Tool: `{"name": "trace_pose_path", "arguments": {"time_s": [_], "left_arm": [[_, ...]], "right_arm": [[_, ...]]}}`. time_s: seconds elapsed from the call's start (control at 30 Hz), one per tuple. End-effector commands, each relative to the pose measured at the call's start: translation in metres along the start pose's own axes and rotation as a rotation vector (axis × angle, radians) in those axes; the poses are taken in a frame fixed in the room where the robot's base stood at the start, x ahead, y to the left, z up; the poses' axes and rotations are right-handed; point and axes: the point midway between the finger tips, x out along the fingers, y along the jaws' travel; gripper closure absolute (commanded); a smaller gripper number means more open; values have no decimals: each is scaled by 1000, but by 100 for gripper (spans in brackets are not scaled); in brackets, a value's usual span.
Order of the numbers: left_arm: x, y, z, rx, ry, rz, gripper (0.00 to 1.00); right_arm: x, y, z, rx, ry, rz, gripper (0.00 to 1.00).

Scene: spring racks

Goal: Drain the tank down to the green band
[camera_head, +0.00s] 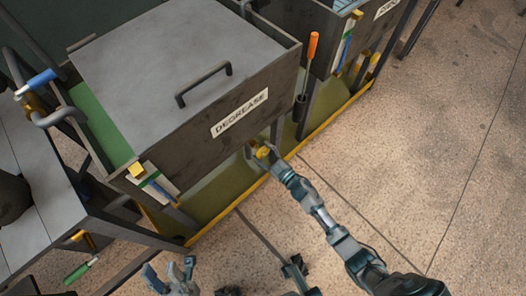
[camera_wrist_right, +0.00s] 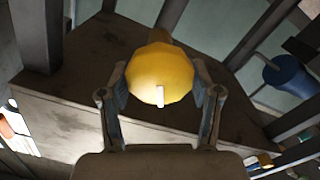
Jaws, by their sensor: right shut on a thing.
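The dark tank labelled DEGREASE (camera_head: 240,112) stands at the left of the head view, its grey lid (camera_head: 165,45) partly covering green contents (camera_head: 100,125). A gauge strip (camera_head: 158,188) with green, white and blue parts is on its front left corner; its level is too small to read. A yellow valve knob (camera_head: 263,152) sits low on the tank's front. My right gripper (camera_head: 274,163) is shut on this knob, which shows between both fingers in the wrist view (camera_wrist_right: 160,72), with a white mark. My left gripper (camera_head: 171,272) is open and empty, low in the head view.
An orange-handled tool (camera_head: 312,48) hangs at the tank's right corner. A second tank (camera_head: 345,30) stands beyond. A yellow floor-level rail (camera_head: 325,128) runs along the front. A grey table (camera_head: 45,215) is at left; open floor (camera_head: 440,150) lies right.

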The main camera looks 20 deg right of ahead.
Motion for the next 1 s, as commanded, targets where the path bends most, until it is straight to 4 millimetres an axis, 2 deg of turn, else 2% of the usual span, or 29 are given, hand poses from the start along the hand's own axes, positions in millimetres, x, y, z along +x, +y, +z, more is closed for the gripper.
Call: {"name": "trace_pose_path", "arguments": {"time_s": [0.03, 0.5, 1.0], "left_arm": [[-1, 0, 1, 0, -2, 0, 60], [1, 0, 2, 1, 9, 10, 60], [2, 0, 2, 1, 10, 8, 60]], "right_arm": [[-2, -2, 6, -34, -12, -2, 71], [-3, -4, 7, -289, -14, -5, 72], [-3, -5, 8, -324, -15, -6, 72]]}}
